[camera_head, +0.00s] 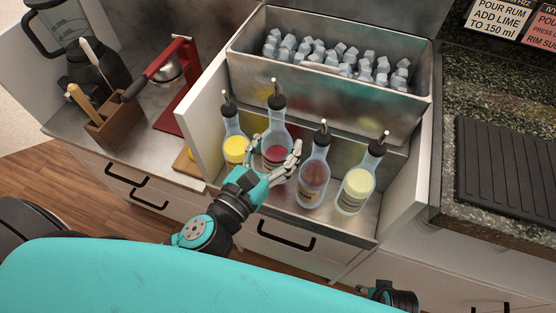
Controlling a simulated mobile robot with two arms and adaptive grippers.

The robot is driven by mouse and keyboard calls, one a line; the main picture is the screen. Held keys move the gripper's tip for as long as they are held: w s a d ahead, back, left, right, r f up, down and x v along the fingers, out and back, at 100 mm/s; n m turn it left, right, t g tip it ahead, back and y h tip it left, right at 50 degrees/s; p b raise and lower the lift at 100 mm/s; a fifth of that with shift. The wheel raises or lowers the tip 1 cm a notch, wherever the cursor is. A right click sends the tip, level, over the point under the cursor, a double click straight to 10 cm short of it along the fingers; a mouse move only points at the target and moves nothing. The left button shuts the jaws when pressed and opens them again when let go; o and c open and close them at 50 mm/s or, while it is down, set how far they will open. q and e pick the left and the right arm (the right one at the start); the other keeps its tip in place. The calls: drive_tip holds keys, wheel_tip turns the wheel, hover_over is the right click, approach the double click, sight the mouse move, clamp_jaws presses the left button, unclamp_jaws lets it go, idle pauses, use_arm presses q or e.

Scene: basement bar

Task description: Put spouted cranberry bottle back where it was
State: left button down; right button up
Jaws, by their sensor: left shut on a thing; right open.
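The spouted cranberry bottle (276,152) is clear, with red liquid, a black collar and a metal spout. It is upright in the bottle well (330,218), between the yellow bottle (234,148) and the dark red-brown bottle (314,172). My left gripper (277,155) is shut on its lower body. Its spout stands higher in the picture than its neighbours' spouts. The gripper hides part of the base, so I cannot tell whether it touches the well floor.
A pale yellow bottle (357,184) stands at the well's right end. The metal ice bin (405,112) is behind the bottles. A red citrus press (178,85), wooden tool box (112,128) and blender (75,45) are left. A black ribbed mat (510,170) lies right.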

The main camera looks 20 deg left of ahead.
use_arm(q)
wheel_tip(320, 180, down, 4)
drive_tip(key=shift+r+b, duration=0.15)
drive_tip(key=shift+b, duration=1)
use_arm(e)
wheel_tip(320, 180, up, 9)
drive_tip(key=w, duration=0.1)
drive_tip(key=shift+w+f, duration=0.15)
drive_tip(key=shift+f, duration=0.05)
use_arm(q)
drive_tip(key=shift+f, duration=0.2)
drive_tip(key=c, duration=0.7)
unclamp_jaws()
use_arm(e)
drive_tip(key=shift+r+t, duration=0.3)
use_arm(q)
drive_tip(key=shift+o, duration=0.2)
